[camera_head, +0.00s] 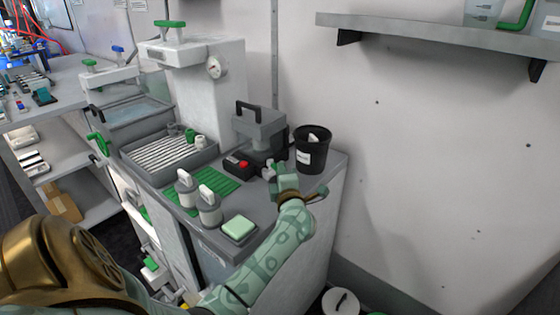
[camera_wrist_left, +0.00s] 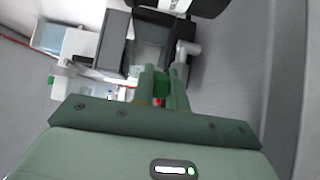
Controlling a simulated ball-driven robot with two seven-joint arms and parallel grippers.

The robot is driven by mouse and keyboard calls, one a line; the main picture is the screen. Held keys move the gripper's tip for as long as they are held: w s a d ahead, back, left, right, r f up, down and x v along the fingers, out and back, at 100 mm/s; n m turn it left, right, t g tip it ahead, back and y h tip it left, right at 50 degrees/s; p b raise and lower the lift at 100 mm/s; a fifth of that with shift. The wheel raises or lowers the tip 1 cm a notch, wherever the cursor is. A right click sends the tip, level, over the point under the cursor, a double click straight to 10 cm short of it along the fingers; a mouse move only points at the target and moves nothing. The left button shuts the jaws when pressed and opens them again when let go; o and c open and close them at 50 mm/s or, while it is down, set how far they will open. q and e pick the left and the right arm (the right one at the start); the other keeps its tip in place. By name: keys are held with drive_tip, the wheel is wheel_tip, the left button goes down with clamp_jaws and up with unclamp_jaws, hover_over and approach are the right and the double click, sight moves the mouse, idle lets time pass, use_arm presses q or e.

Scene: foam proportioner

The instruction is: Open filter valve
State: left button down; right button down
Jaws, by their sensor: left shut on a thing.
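The filter unit, a grey block with a black top handle (camera_head: 258,130), stands at the back of the grey counter. My left gripper (camera_head: 273,170) is low at its front right side. In the left wrist view my left gripper (camera_wrist_left: 162,88) has its two fingers closed around a small green piece (camera_wrist_left: 162,82), which looks like the valve handle. A short pale pipe (camera_wrist_left: 188,48) shows just beyond the fingers. The fingers hide most of the valve, so I cannot tell its turn angle. My right gripper is not in view.
A black bucket (camera_head: 312,150) stands close behind my left gripper. A red-buttoned box (camera_head: 238,164), two white-topped bottles (camera_head: 209,206), a green mat (camera_head: 222,181) and a green sponge (camera_head: 238,228) are on the counter. The wall at right is bare below the shelf (camera_head: 450,38).

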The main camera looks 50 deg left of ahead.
use_arm(q)
drive_tip(key=m+t+h+p, duration=0.1)
drive_tip(key=s+m+t+h+p, duration=0.1)
drive_tip(key=shift+s+a+r+t+p, duration=0.15)
drive_tip(key=shift+a+r+t+p, duration=0.05)
drive_tip(key=shift+t+p, duration=0.2)
drive_tip(key=shift+s+a+f+m+t+h+p, duration=0.1)
drive_tip(key=shift+s+f+m+t+h+p, duration=0.1)
drive_tip(key=shift+m+t+h+p, duration=0.35)
drive_tip(key=shift+s+a+f+m+t+h+p, duration=0.1)
drive_tip(key=shift+s+m+t+h+p, duration=0.2)
drive_tip(key=shift+h, duration=0.35)
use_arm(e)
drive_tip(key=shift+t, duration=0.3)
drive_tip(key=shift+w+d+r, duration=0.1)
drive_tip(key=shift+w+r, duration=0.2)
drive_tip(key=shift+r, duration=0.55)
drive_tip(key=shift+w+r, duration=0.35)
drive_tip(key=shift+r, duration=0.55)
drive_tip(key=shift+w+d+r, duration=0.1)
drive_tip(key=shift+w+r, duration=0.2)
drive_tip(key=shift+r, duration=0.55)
use_arm(q)
drive_tip(key=shift+w, duration=0.15)
drive_tip(key=c, duration=1.4)
unclamp_jaws()
